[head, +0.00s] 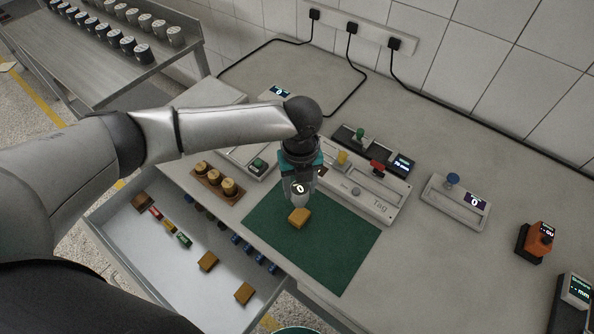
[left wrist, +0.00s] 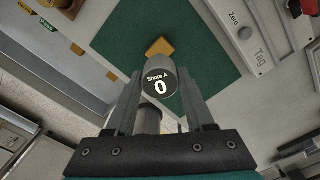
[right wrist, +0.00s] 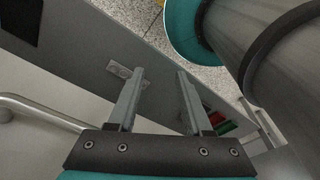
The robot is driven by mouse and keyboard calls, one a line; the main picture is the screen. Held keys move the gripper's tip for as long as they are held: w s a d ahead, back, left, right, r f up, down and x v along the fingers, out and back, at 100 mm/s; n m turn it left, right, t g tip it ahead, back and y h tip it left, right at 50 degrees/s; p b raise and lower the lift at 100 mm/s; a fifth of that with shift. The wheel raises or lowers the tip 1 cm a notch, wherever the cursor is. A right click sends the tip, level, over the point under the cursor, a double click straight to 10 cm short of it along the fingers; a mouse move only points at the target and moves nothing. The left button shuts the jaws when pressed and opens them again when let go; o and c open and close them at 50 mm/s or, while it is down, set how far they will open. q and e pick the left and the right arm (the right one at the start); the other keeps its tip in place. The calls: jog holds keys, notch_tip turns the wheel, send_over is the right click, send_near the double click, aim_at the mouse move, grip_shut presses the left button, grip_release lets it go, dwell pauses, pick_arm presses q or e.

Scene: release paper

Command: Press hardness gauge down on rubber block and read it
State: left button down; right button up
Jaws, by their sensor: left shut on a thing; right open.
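The hardness gauge (head: 298,188) is a grey cylinder with a round dark face; in the left wrist view the gauge (left wrist: 160,84) reads "Shore A 0". My left gripper (head: 298,180) is shut on it and holds it upright above the green mat (head: 335,254). A tan rubber block (head: 299,218) lies on the mat just below the gauge. In the left wrist view the block (left wrist: 160,46) shows beyond the gauge, partly hidden by it. I cannot tell whether the tip touches the block. My right gripper (right wrist: 160,100) is open and empty, beside the bench front.
An open drawer (head: 170,262) at lower left holds more tan blocks and small coloured parts. A weights holder (head: 216,186) stands left of the mat. A panel marked "Tag" (head: 378,204) and a blue-knobbed device (head: 455,200) stand behind and right. The right bench is partly clear.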

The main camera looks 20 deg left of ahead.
aim_at(299, 203)
pick_arm(q)
jog(key=shift+s+d+f+b, duration=0.1)
jog(key=shift+s+f+b, duration=0.05)
jog(key=shift+f+b, duration=1)
notch_tip(299, 203, down, 3)
jog(key=b, duration=0.2)
jog(key=shift+r+b, duration=0.2)
jog(key=shift+b, duration=0.2)
jog(key=shift+f, duration=0.1)
pick_arm(e)
notch_tip(299, 203, down, 6)
jog(key=s+d, duration=0.1)
jog(key=s, duration=0.1)
jog(key=shift+s+d+r, duration=0.15)
jog(key=shift+s+d, duration=0.05)
jog(key=shift+s, duration=0.2)
jog(key=shift+s+g, duration=0.3)
jog(key=shift+s, duration=0.1)
pick_arm(q)
jog(key=shift+f+b, duration=0.3)
jog(key=shift+f, duration=0.1)
pick_arm(e)
jog(key=shift+a+f, duration=0.1)
jog(key=shift+f, duration=0.1)
pick_arm(q)
jog(key=shift+s+f, duration=0.15)
jog(key=shift+f, duration=0.05)
